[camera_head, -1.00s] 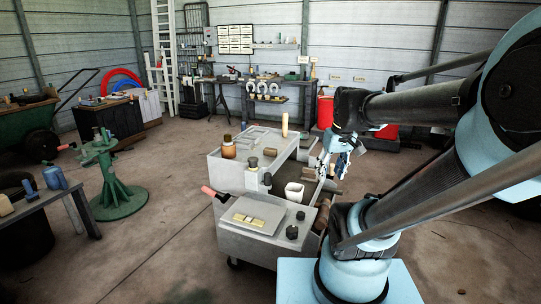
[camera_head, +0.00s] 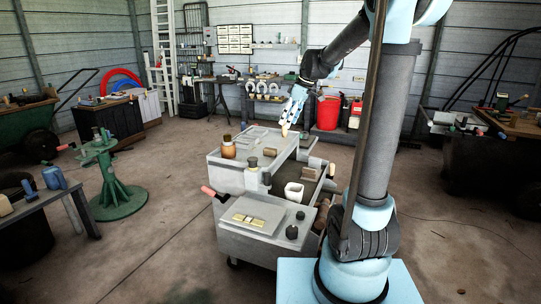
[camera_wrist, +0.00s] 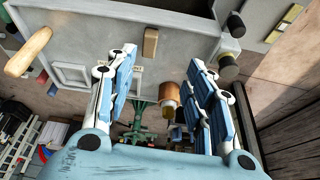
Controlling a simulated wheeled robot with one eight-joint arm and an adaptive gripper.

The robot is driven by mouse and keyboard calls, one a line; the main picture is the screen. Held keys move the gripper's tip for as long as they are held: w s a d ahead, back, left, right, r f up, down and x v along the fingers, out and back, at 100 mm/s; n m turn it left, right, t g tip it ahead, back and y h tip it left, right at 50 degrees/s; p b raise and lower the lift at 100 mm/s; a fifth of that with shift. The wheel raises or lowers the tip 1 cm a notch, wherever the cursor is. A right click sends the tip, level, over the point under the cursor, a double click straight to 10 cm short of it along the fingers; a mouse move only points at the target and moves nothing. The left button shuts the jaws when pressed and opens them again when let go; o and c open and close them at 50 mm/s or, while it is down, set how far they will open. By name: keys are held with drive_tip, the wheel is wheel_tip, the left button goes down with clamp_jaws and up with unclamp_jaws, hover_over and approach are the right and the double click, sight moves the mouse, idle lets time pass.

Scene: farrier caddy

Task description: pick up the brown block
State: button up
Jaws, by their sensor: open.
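The brown block (camera_head: 270,152) lies on the top of the grey caddy (camera_head: 225,178) in the head view. In the wrist view the brown block (camera_wrist: 151,42) shows on the grey surface, ahead of the gap between my fingertips and apart from them. My gripper (camera_head: 288,116) is above the far right part of the caddy top, beyond the block and pointing down. In the wrist view my gripper (camera_wrist: 162,60) has its fingers wide apart with nothing between them.
A tan wooden handle (camera_wrist: 30,52) stands on the caddy near my gripper. An amber jar (camera_head: 228,149), dark-capped items and a white cup (camera_head: 294,191) are on the caddy. A red bucket (camera_head: 328,113) stands behind.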

drive_tip(key=w+a, duration=0.1)
drive_tip(key=w, duration=0.1)
hover_over(271, 149)
drive_tip(key=s+d, duration=0.1)
drive_tip(key=d, duration=0.1)
drive_tip(key=shift+n, duration=0.4)
wheel_tip(271, 149, down, 11)
drive_tip(key=shift+s+d+f, duration=0.1)
drive_tip(key=shift+s+f, duration=0.05)
drive_tip(key=shift+w+x, duration=0.15)
drive_tip(key=shift+x, duration=1.15)
drive_tip(key=shift+w+x, duration=0.15)
drive_tip(key=shift+x, duration=1.2)
clamp_jaws()
